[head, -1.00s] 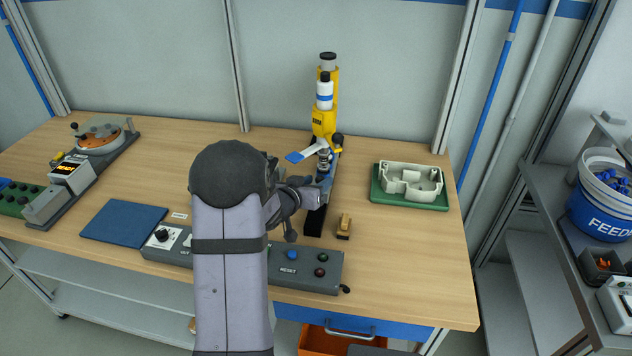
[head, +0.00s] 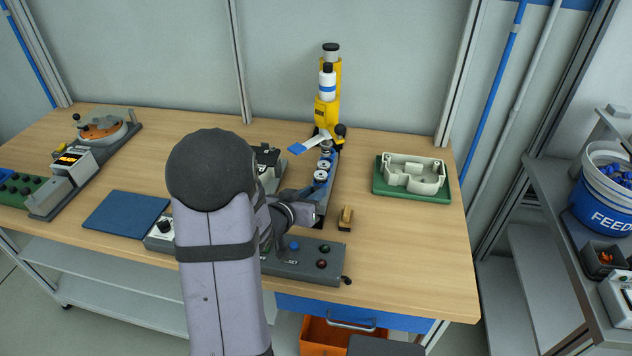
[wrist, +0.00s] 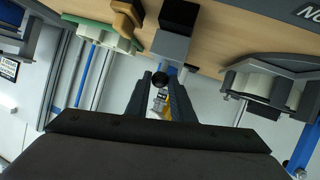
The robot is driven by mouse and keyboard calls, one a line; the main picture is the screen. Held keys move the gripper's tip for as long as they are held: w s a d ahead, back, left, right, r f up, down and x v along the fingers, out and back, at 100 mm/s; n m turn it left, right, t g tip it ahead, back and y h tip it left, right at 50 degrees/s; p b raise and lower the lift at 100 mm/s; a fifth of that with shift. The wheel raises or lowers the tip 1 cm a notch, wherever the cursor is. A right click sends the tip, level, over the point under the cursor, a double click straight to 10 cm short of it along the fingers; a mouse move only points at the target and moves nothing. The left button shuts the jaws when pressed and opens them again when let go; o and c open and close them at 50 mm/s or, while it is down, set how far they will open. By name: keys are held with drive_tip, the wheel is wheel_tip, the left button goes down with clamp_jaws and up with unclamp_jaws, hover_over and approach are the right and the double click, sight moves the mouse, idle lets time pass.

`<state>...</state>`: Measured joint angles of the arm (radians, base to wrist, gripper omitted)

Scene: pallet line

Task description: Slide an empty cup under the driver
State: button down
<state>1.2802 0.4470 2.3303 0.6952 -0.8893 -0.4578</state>
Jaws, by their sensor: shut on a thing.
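The yellow driver (head: 326,112), with a white and blue bottle, stands upright at the back of the bench. A narrow grey-blue slide (head: 326,186) runs forward from its foot. Small silver round cups (head: 321,175) sit in a row along it, the rear one close below the driver head. Whether they are empty is too small to tell. My gripper (head: 306,212) is at the slide's front left, partly hidden by my arm. In the wrist view its fingers (wrist: 163,88) close around a dark round knob (wrist: 158,78) near the grey block of the slide.
A brown block (head: 345,218) stands right of the slide's front end. A green tray (head: 440,197) with a cream housing is farther right. A grey control box (head: 300,262) lies in front. A grey fixture (head: 268,160) shows behind my arm. The right front bench is clear.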

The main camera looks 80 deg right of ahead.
drive_tip(key=shift+a, duration=0.65)
drive_tip(key=shift+d, duration=0.1)
drive_tip(key=c, duration=1.5)
unclamp_jaws()
drive_tip(key=shift+c, duration=0.2)
drive_tip(key=shift+w, duration=0.1)
drive_tip(key=b+v, duration=0.3)
drive_tip(key=v, duration=0.4)
